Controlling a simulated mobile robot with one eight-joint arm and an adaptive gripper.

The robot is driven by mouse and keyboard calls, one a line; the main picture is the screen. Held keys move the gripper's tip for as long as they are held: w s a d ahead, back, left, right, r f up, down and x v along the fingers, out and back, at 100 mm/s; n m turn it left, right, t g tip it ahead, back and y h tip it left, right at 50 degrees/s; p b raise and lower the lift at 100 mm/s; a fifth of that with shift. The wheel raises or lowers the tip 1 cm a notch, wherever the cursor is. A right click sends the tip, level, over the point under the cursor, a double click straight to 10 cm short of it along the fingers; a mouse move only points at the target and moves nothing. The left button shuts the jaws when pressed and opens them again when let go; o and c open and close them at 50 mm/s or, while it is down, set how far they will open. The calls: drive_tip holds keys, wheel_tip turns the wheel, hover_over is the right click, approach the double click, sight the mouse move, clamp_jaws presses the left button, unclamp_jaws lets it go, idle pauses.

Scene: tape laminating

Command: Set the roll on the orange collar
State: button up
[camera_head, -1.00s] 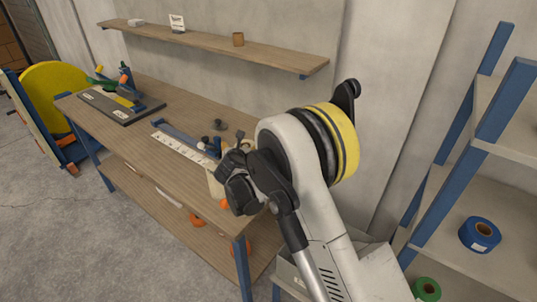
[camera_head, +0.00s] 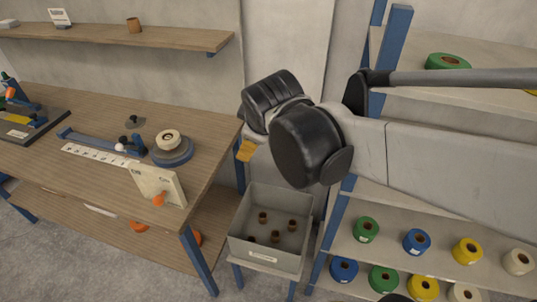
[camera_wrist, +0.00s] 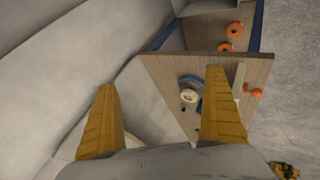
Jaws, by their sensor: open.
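My gripper (camera_wrist: 160,78) is open, with two yellow fingers wide apart and nothing between them. In the head view only a small yellow part of it (camera_head: 247,150) shows past my black wrist, near the bench's right end. A cream roll (camera_head: 168,137) sits on a round blue base on the bench; it also shows in the wrist view (camera_wrist: 189,96), beyond the fingers. Several green, blue, yellow and cream rolls, including a blue roll (camera_head: 416,241), stand on the rack at right. I cannot tell which orange part is the collar; an orange part (camera_head: 10,95) shows on the far-left fixture.
The wooden bench (camera_head: 105,175) carries a ruler strip and a cream upright plate (camera_head: 157,183) with an orange knob. A grey bin (camera_head: 267,259) with several brown cores stands between bench and rack. A wall shelf (camera_head: 180,36) runs above. Orange rings (camera_wrist: 235,29) lie below the bench.

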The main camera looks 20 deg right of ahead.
drive_tip(key=s+f+m, duration=0.2)
drive_tip(key=s+m, duration=0.2)
drive_tip(key=s, duration=0.3)
drive_tip(key=s+d+f+m+g+y, duration=0.1)
drive_tip(key=s+f+m, duration=0.1)
drive_tip(key=s+m, duration=0.3)
drive_tip(key=s, duration=0.2)
drive_tip(key=shift+s+d, duration=0.25)
drive_tip(key=shift+s, duration=0.05)
